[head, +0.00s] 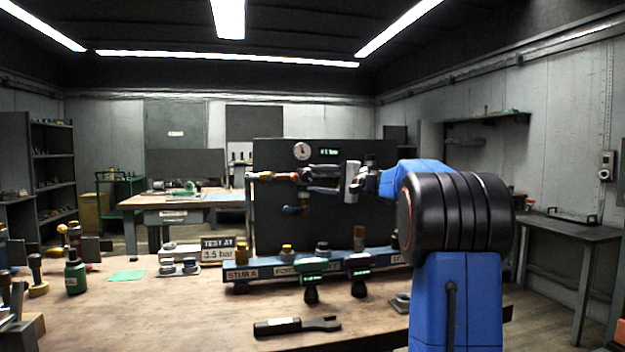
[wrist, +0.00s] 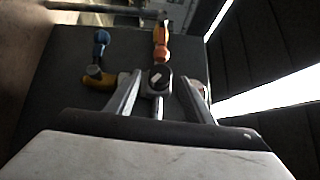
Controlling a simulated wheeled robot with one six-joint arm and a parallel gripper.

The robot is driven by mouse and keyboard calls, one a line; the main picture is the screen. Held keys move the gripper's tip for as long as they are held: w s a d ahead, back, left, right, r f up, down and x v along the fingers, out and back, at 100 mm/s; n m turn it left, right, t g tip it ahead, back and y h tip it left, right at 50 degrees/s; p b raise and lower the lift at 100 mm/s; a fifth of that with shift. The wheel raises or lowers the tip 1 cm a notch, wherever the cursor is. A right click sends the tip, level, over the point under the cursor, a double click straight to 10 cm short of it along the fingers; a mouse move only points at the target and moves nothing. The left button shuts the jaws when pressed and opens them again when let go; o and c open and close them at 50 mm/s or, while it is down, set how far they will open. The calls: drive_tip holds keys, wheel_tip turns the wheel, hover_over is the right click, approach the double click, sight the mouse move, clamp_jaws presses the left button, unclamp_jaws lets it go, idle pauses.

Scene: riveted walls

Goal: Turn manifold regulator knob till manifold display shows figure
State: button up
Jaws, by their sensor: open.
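The manifold regulator knob (wrist: 159,77) is black with a pale mark on its face. In the wrist view it sits between the two fingers of my gripper (wrist: 160,84), which are open; I cannot tell whether they touch it. In the head view my gripper (head: 318,181) is in front of the dark panel (head: 275,225) and hides the knob. The manifold display (head: 329,152) is lit green at the panel's top, its figure too small to read surely. A round gauge (head: 302,151) is left of it. A sign (head: 218,249) reads "TEST AT 3.5 bar".
Orange-red pipe fittings (head: 285,176) and a blue valve with a yellow elbow (head: 296,209) lie close left of my gripper. Below is a blue rail (head: 240,275) with fittings and two small green-lit displays. A black-handled tool (head: 297,326) lies on the bench.

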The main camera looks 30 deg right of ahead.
drive_tip(key=shift+x, duration=0.9)
drive_tip(key=c, duration=1.1)
drive_tip(key=shift+o, duration=0.3)
drive_tip(key=shift+r+n+g+h, duration=0.15)
drive_tip(key=shift+n+g+h, duration=0.6)
drive_tip(key=shift+n, duration=0.25)
drive_tip(key=o, duration=1)
drive_tip(key=shift+y, duration=0.25)
drive_tip(key=shift+o, duration=0.2)
drive_tip(key=shift+s, duration=0.1)
